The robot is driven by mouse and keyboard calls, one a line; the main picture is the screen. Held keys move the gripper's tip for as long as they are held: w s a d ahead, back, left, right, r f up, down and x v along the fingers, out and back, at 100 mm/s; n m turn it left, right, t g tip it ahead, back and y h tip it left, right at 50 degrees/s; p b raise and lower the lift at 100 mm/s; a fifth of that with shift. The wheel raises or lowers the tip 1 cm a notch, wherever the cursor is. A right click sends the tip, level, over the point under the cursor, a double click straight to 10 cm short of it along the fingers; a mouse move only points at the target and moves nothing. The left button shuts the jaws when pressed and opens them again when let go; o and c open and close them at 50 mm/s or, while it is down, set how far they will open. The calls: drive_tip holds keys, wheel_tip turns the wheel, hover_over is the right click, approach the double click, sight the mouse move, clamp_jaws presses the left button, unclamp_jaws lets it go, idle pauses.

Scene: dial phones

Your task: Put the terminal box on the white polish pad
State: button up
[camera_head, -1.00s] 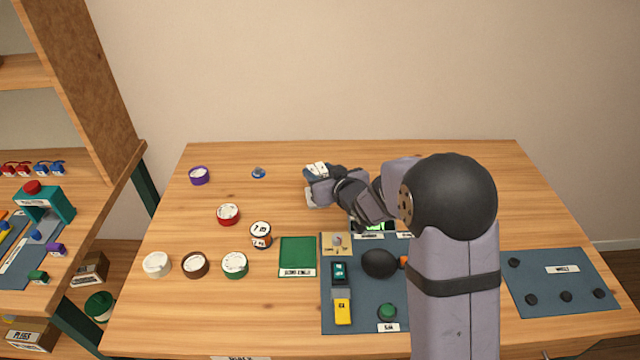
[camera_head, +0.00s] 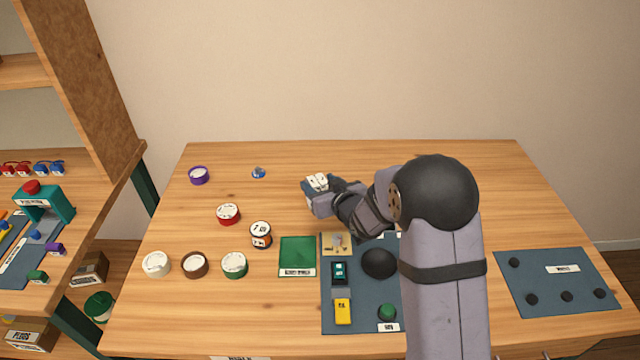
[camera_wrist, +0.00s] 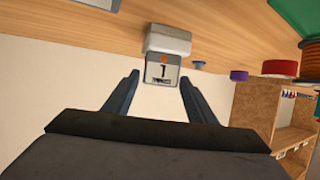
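A pale box with a white block and a grey labelled face, which I take as the terminal box (camera_wrist: 168,42), lies ahead between the fingertips in the wrist view. My gripper (camera_wrist: 159,76) is open there, a finger to each side of the labelled face; gaps seem to show, but contact is hard to judge. In the head view my gripper (camera_head: 318,192) is at the back middle of the table; white patches show at its end, too small to tell apart. A round white piece (camera_head: 157,264), apparently the white polish pad, lies at the left front, well apart from the gripper.
Brown (camera_head: 195,264), green (camera_head: 235,264), red (camera_head: 228,214) and purple (camera_head: 199,175) round pieces lie on the left, with a small stack (camera_head: 261,235) nearby. A green square (camera_head: 297,256) and a blue-grey mat (camera_head: 360,315) lie in front. Wood between gripper and red piece is clear.

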idle(0.3)
drive_tip(key=shift+r, duration=0.2)
drive_tip(key=shift+s+r, duration=0.1)
drive_tip(key=shift+s, duration=0.05)
drive_tip(key=v, duration=1.1)
drive_tip(key=shift+s+d, duration=0.2)
drive_tip(key=shift+s, duration=0.05)
drive_tip(key=shift+d+r, duration=0.1)
drive_tip(key=s+d+f+m+g+h+p, duration=0.1)
drive_tip(key=s+d+m+g+h+p, duration=0.15)
drive_tip(key=s+d+g+p, duration=0.4)
drive_tip(key=s+d+m+g+h+p, duration=0.1)
drive_tip(key=s+d+g+h, duration=0.15)
drive_tip(key=s, duration=0.65)
drive_tip(key=s+r+g+p, duration=0.1)
drive_tip(key=s+g, duration=0.2)
drive_tip(key=s, duration=0.8)
drive_tip(key=shift+s+r+m+g, duration=0.2)
drive_tip(key=shift+s+m+g, duration=0.1)
drive_tip(key=shift+m, duration=0.15)
